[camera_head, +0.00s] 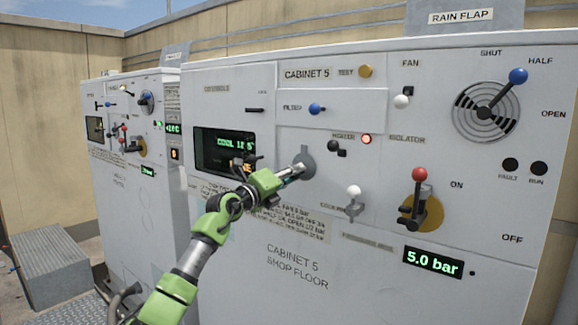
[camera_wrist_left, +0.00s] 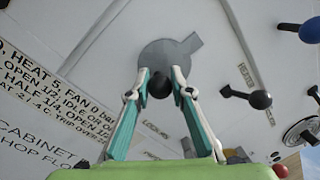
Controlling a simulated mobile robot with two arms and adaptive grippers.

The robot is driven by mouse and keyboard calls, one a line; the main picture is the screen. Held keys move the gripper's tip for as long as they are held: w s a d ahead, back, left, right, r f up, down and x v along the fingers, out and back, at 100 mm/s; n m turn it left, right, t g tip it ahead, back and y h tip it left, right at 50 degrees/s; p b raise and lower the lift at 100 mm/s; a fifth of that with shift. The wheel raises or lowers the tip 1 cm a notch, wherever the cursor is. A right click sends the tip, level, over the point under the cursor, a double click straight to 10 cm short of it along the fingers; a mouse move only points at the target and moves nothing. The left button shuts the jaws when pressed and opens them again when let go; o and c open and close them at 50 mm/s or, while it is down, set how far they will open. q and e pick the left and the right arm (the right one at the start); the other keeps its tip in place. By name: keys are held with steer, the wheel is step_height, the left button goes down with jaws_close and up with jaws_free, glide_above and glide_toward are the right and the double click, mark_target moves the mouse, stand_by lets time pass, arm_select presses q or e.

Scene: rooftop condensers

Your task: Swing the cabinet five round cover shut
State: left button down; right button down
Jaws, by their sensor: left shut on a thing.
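The round cover (camera_head: 307,163) of cabinet five is a small grey disc with a short tab, on the front panel below the heater row. In the left wrist view the grey disc (camera_wrist_left: 163,54) lies against the panel straight ahead, its tab pointing to the upper right. My left gripper (camera_head: 297,170) reaches it from the lower left. In the wrist view the fingertips (camera_wrist_left: 160,80) are closed around a dark round knob (camera_wrist_left: 159,87) in front of the disc. The fingers hide part of the disc, and I cannot tell what lies behind it. My right gripper is not in view.
Close by are the black heater knob (camera_head: 334,146), a white-knobbed lever (camera_head: 354,191) and the red-knobbed handle (camera_head: 419,175) on a yellow plate. The display (camera_head: 224,151) is left of my gripper. Another cabinet (camera_head: 130,200) stands left. Open air lies before the panel.

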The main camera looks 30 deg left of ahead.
arm_select(q)
steer(key=shift+d+f+n, duration=0.15)
steer(key=shift+d+n, duration=0.15)
steer(key=shift+d+f, duration=0.1)
steer(key=c, duration=2.1)
jaws_free()
steer(key=shift+s+d+r, duration=0.1)
steer(key=shift+d+r, duration=0.15)
steer(key=shift+d, duration=0.05)
steer(key=shift+a, duration=0.2)
